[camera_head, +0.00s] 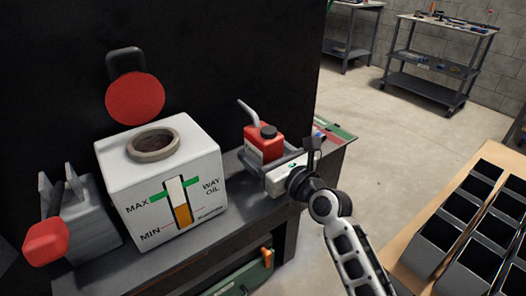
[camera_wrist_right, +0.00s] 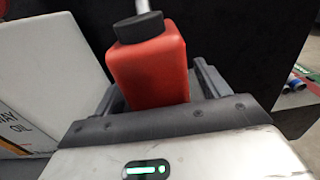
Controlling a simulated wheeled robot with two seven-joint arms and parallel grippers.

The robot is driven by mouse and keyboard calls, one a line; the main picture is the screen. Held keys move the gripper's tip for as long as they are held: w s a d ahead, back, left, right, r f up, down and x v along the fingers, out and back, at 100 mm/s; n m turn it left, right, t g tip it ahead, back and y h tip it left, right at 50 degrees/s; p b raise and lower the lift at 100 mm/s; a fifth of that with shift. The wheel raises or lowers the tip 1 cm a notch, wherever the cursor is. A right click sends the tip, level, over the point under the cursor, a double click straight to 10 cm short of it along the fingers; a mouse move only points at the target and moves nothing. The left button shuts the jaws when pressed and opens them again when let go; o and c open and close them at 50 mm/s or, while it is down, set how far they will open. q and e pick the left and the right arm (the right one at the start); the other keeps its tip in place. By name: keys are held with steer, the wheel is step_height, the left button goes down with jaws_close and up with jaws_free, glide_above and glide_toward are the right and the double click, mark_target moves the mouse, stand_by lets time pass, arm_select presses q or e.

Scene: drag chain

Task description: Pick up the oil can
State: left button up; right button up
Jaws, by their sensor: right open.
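The red oil can (camera_head: 266,144) with a black cap and a grey spout stands upright on the dark shelf, right of the white way oil tank. My right gripper (camera_head: 261,167) is at the can's lower part, reaching in from the right. In the right wrist view the oil can (camera_wrist_right: 150,70) sits between the two open fingers of my right gripper (camera_wrist_right: 155,92), with gaps visible beside it. The can's base is hidden behind the gripper body. My left gripper is not in view.
The white way oil tank (camera_head: 160,185) with an open round filler stands left of the can. A grey vise-like part with a red knob (camera_head: 47,240) is at far left. A wooden table with black bins (camera_head: 455,225) is at right. A dark wall rises behind the shelf.

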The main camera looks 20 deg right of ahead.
steer(key=shift+c, duration=0.3)
steer(key=shift+r, duration=0.15)
steer(key=c, duration=1.3)
